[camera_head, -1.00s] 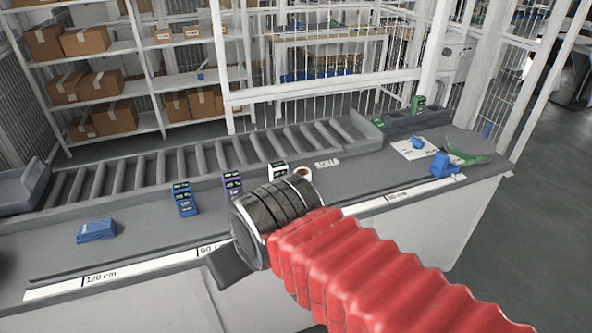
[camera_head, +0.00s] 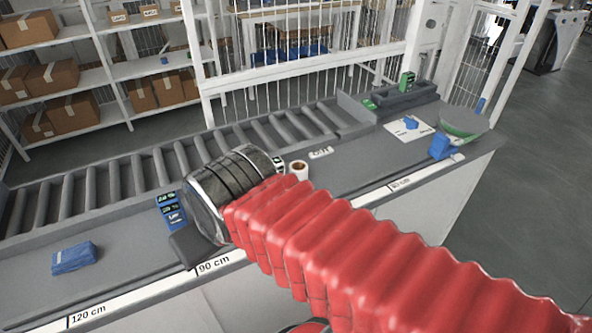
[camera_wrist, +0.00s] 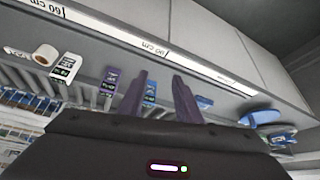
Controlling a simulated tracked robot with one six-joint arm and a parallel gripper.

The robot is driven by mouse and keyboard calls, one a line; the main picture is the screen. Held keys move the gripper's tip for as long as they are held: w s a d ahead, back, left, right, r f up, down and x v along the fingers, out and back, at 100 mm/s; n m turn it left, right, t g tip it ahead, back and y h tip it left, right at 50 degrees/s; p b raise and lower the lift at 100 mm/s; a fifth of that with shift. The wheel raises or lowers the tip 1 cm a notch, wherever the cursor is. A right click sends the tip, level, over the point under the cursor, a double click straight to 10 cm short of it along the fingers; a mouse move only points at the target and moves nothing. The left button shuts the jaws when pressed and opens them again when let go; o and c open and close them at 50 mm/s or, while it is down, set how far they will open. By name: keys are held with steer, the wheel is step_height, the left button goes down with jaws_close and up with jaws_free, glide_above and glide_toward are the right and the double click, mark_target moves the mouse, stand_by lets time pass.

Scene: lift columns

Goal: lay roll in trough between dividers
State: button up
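The roll, white with a brown core (camera_head: 299,169), stands on the grey counter just right of my black wrist in the head view. It also shows at the left of the wrist view (camera_wrist: 45,54). A dark grey trough (camera_head: 412,99) sits at the back right, past the end of the roller conveyor; I cannot make out dividers in it. My gripper (camera_wrist: 161,95) is open and empty in the wrist view, its two dark fingers apart, with a blue box seen beyond them. In the head view my wrist hides most of it.
A blue and black box (camera_head: 172,213) stands left of my wrist, and a blue packet (camera_head: 74,257) lies farther left. A white box (camera_wrist: 66,68) stands beside the roll. A green bowl (camera_head: 462,124) and a blue object (camera_head: 441,146) are at the counter's right end.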

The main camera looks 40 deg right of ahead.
steer(key=shift+o, duration=0.2)
steer(key=shift+o, duration=2.2)
steer(key=shift+w+d+r, duration=0.2)
steer(key=shift+w+d, duration=0.2)
steer(key=shift+w, duration=0.05)
steer(key=o, duration=0.4)
steer(key=shift+g, duration=0.5)
steer(key=w+d, duration=0.4)
steer(key=w+d+r, duration=0.1)
steer(key=w+d, duration=0.1)
steer(key=d, duration=0.1)
steer(key=shift+w, duration=0.15)
steer(key=shift+n, duration=0.5)
steer(key=w+d+f, duration=0.1)
steer(key=d+f, duration=0.1)
steer(key=d, duration=0.8)
steer(key=w+d+f, duration=0.2)
steer(key=d, duration=0.9)
steer(key=w+d+f, duration=0.1)
steer(key=d+f, duration=0.2)
steer(key=d, duration=0.8)
steer(key=shift+w+d, duration=0.2)
